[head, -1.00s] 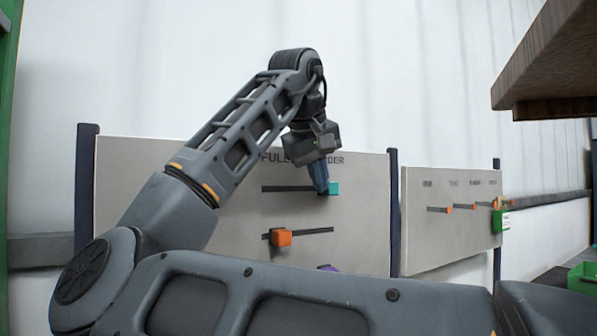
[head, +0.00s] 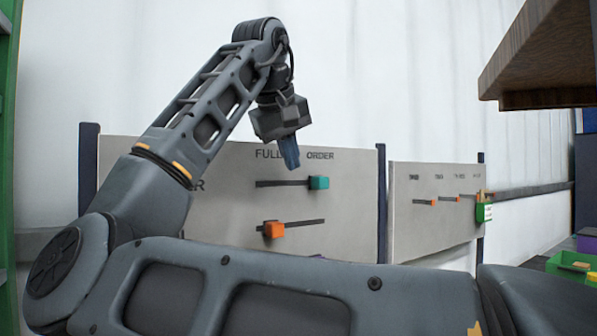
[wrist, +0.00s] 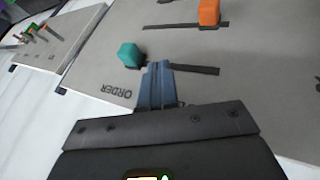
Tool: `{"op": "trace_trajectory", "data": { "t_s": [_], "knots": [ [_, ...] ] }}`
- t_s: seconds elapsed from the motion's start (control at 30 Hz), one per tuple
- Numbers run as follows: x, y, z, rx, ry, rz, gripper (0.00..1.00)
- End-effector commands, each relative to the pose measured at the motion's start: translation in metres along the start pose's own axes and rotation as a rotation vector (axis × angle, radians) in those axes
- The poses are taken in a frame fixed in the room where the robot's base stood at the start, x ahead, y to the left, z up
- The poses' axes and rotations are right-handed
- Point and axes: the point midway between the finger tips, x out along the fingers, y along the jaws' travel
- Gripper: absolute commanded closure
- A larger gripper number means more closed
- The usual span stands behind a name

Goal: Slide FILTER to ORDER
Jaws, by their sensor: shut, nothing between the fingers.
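The teal slider knob (head: 319,182) sits at the right end of the upper slot (head: 280,184) on the near panel, under the word ORDER (head: 320,156). The wrist view shows the same teal knob (wrist: 130,54) at the slot's end near the ORDER print. A row label left of the slot is mostly hidden by my arm; only a final R shows. My gripper (head: 290,157) is shut and empty, above and left of the teal knob. In the wrist view its closed fingertips (wrist: 155,70) appear beside the knob, over the slot.
An orange knob (head: 274,230) sits left of middle on the slot below. A second panel (head: 432,215) with several small orange knobs stands to the right. A wooden shelf (head: 540,60) overhangs at upper right, with a green bin (head: 570,266) below.

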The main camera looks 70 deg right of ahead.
Motion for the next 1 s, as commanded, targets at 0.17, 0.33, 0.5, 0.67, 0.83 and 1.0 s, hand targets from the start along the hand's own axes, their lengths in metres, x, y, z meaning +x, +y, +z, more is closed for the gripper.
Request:
{"op": "trace_trajectory", "data": {
  "t_s": [0.17,0.33,0.5,0.67,0.83,1.0],
  "knots": [
    [-0.033,-0.001,0.0,-0.001,0.005,-0.001,1.0],
    [-0.052,-0.001,0.0,-0.002,0.003,-0.001,1.0],
    [-0.058,-0.001,0.0,-0.001,0.002,0.0,1.0],
    [-0.058,-0.001,0.0,-0.001,0.002,0.0,1.0],
    [-0.058,-0.001,0.0,-0.001,0.002,0.0,1.0],
    [-0.058,-0.001,0.0,-0.001,0.002,0.0,1.0]
  ]
}}
